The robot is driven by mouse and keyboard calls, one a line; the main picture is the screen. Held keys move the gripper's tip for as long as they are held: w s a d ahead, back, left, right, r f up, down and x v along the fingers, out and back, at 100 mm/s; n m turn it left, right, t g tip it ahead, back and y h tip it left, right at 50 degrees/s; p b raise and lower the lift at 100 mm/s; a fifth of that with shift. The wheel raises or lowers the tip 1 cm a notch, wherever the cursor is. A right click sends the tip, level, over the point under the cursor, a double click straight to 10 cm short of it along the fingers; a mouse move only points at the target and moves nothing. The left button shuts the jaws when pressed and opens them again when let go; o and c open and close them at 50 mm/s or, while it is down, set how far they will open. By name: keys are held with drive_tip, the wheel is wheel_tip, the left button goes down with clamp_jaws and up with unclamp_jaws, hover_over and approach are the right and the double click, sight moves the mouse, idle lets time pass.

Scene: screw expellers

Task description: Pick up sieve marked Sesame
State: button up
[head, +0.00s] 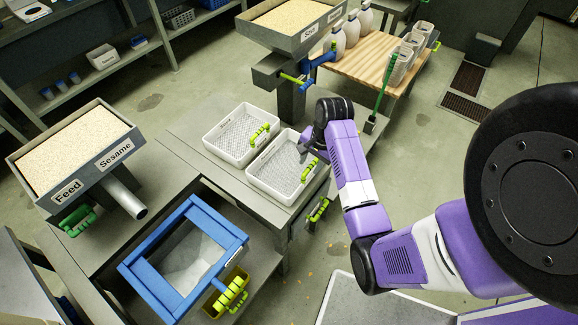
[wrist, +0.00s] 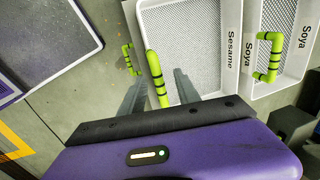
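The sieve marked Sesame (wrist: 190,45) is a white mesh tray with a lime-green handle (wrist: 153,72) on its side. In the head view this sieve (head: 272,172) lies on the grey bench, the nearer of two white trays. My gripper (wrist: 159,76) is open, with one finger on each side of the handle in the wrist view; whether the fingers touch it cannot be told. In the head view my gripper (head: 304,152) is above the right side of the sieve. The sieve marked Soya (wrist: 285,45) lies beside it, also with a green handle (wrist: 268,57).
A hopper marked Feed Sesame (head: 75,155) is at left, and a blue-framed bin (head: 185,258) is in front. Another hopper (head: 290,25) stands behind. White bottles (head: 347,30) and stacked cups (head: 400,62) are on a wooden table. Another green handle (head: 318,210) is below the bench edge.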

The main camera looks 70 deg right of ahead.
sight(310, 167)
drive_tip(key=shift+w+d+f, duration=0.15)
drive_tip(key=shift+f, duration=1.6)
clamp_jaws()
